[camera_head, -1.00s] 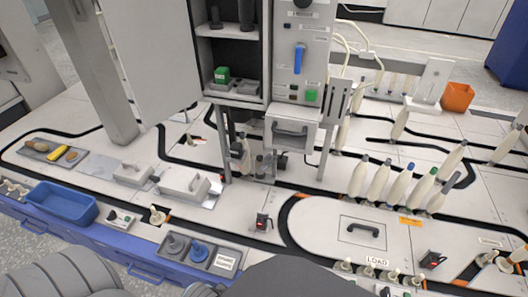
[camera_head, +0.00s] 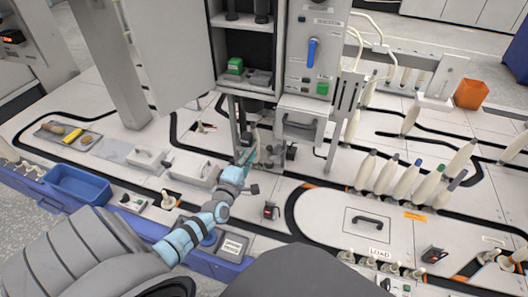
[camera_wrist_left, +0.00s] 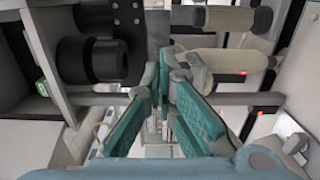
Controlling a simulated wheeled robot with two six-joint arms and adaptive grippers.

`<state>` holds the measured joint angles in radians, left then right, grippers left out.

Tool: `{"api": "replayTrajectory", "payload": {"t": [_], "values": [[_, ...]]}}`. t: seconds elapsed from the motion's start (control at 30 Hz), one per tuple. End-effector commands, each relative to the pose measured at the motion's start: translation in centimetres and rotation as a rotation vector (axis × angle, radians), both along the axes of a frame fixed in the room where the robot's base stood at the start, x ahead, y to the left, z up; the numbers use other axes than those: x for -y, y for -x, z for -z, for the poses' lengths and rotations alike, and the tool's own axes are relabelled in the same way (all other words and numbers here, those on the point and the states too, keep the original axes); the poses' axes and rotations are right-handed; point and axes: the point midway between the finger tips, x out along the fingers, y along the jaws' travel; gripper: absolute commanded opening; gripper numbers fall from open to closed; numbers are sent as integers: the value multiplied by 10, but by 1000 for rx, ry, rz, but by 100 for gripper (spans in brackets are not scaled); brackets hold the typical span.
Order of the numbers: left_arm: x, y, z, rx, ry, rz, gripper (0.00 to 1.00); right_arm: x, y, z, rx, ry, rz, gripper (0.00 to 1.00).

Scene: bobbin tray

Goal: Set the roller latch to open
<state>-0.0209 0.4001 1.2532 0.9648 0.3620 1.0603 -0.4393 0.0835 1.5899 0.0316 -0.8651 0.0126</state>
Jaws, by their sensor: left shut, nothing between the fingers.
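My left gripper (camera_head: 246,153) reaches in from the lower left, to the frame below the cabinet. In the left wrist view its teal fingers (camera_wrist_left: 164,62) are shut and empty. Their tips are close to a grey upright part; I cannot tell if they touch it. Black rollers (camera_wrist_left: 92,60) are left of the fingers, and pale rollers (camera_wrist_left: 235,60) on a grey bracket are to the right. In the head view, a small dark mechanism (camera_head: 290,152) shows right of the gripper. I cannot tell which part is the roller latch or its setting. My right gripper is not in view.
The cabinet (camera_head: 245,52) with its open door (camera_head: 165,45) stands above the gripper. A control panel with a blue handle (camera_head: 312,52) is beside it. Several pale bobbins (camera_head: 386,177) stand to the right. A blue bin (camera_head: 80,186) is at the left.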

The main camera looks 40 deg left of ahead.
Motion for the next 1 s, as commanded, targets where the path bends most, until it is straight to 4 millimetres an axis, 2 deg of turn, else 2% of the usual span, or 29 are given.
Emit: {"api": "replayTrajectory", "payload": {"t": [0.1,0.33,0.5,0.6,1.0], "values": [[-8,-24,4,3,-2,0,0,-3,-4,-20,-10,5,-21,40],[-18,-57,3,1,-3,1,0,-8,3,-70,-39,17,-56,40],[11,-56,-2,-2,1,3,0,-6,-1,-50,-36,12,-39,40],[19,-55,-1,-3,-1,3,0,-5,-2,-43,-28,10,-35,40],[23,-55,0,-2,-4,1,0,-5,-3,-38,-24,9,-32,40]]}}
